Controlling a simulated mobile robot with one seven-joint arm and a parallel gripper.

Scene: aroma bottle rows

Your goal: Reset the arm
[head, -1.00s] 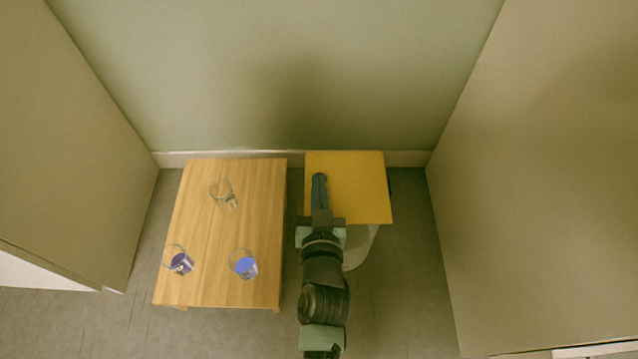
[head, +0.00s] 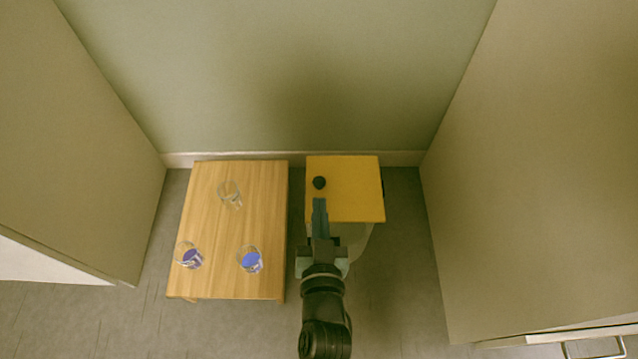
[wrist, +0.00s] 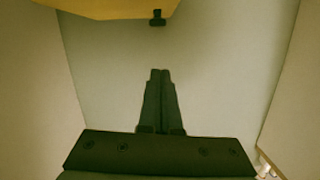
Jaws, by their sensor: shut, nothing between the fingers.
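My gripper (head: 320,204) is shut and empty in the head view, over the front part of the yellow table (head: 352,180). Its closed fingers (wrist: 160,75) also show in the wrist view, pointing toward the wall. A small dark object (head: 319,183) stands on the yellow table just beyond the fingertips, apart from them. In the wrist view this dark object (wrist: 157,18) shows at the edge of the yellow surface (wrist: 105,8), near the top.
A wooden table (head: 232,225) stands at left. It holds a clear glass (head: 231,195) and two glasses with blue contents, one at front left (head: 190,256) and one at front right (head: 250,259). Walls close in behind and on both sides.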

